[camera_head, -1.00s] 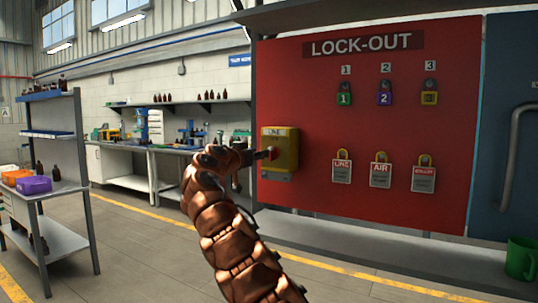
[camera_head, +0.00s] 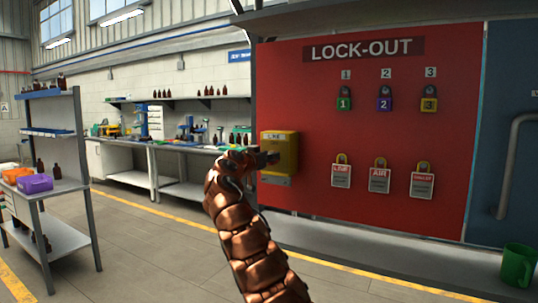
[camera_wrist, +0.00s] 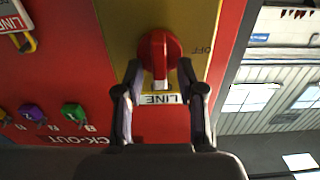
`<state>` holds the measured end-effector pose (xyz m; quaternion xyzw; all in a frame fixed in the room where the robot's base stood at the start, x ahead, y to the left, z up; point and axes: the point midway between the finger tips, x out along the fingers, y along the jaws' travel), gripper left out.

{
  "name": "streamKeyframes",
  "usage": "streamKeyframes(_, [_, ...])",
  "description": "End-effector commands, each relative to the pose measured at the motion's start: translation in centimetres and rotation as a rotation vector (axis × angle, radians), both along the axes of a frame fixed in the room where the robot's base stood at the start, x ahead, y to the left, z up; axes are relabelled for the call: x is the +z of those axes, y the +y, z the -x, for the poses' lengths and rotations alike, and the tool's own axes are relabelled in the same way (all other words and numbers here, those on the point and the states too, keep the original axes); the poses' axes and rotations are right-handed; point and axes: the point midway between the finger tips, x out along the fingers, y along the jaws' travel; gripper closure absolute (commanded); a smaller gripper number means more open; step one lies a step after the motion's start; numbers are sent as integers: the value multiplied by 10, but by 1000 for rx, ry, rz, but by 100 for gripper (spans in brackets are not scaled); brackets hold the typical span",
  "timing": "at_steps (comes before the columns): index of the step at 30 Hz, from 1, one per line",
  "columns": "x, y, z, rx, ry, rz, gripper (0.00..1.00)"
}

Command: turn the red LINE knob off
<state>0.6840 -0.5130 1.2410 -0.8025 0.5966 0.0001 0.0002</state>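The yellow LINE box (camera_head: 284,148) is fixed to the left side of the red LOCK-OUT board. In the wrist view its red knob (camera_wrist: 160,47) shows in the middle, with a pale mark on the end nearest the upside-down LINE label (camera_wrist: 160,99). The word OFF (camera_wrist: 205,50) is printed to the right of the knob. My gripper (camera_wrist: 159,68) is open, with one finger on each side of the knob; I cannot tell whether they touch it. In the head view my gripper (camera_head: 270,158) is in front of the box and hides the knob.
Several padlocks and tags hang on the red board (camera_head: 385,220) right of the box. A shelf ledge (camera_head: 370,248) runs below the board, with a green mug (camera_head: 518,265) at right. A shelving rack (camera_head: 85,180) with bins stands at left. The floor between is clear.

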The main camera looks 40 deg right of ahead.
Motion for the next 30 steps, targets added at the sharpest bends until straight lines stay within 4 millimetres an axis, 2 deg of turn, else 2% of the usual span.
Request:
streamKeyframes(8, [0, 0, 0, 0, 0, 0, 61])
streamKeyframes(19, [0, 0, 0, 0, 1, 0, 100])
streamKeyframes(30, [0, 0, 0, 0, 8, 2, 100])
